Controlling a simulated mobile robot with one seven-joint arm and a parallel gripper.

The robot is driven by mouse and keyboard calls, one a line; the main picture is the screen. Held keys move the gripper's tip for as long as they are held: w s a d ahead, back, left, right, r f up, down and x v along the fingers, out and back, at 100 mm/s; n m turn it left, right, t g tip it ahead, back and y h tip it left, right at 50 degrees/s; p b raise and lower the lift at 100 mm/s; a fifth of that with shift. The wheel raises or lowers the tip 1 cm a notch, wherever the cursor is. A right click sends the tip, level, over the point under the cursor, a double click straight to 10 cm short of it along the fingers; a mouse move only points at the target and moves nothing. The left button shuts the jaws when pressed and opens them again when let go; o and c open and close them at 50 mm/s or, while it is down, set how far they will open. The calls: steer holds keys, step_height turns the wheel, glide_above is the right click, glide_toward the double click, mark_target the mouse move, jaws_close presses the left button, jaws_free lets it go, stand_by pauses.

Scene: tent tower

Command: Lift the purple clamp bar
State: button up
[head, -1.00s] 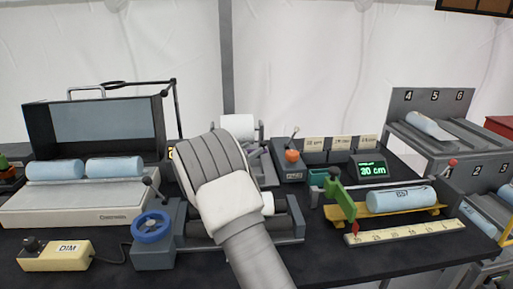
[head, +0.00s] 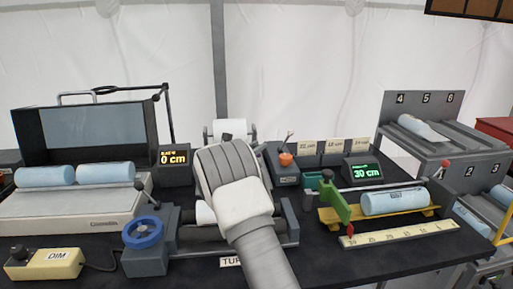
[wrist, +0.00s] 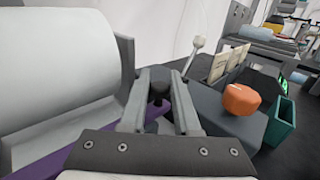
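The purple clamp bar (wrist: 64,160) shows in the wrist view, running from lower left up behind my fingers to the right. A dark round knob (wrist: 158,88) stands at the bar, between my gripper's two fingers. My gripper (wrist: 163,76) is open with a narrow gap around the knob; whether a finger touches it is hard to tell. In the head view my arm's pale wrist covers my fingers and most of the bar.
A large white roll (wrist: 55,60) in a grey frame lies close on the left in the wrist view. An orange knob (wrist: 241,101) on a dark box and a green bin (wrist: 281,121) stand close on the right. The blue handwheel (head: 143,232) is at front left.

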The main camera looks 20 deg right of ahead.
jaws_close()
stand_by(1.1)
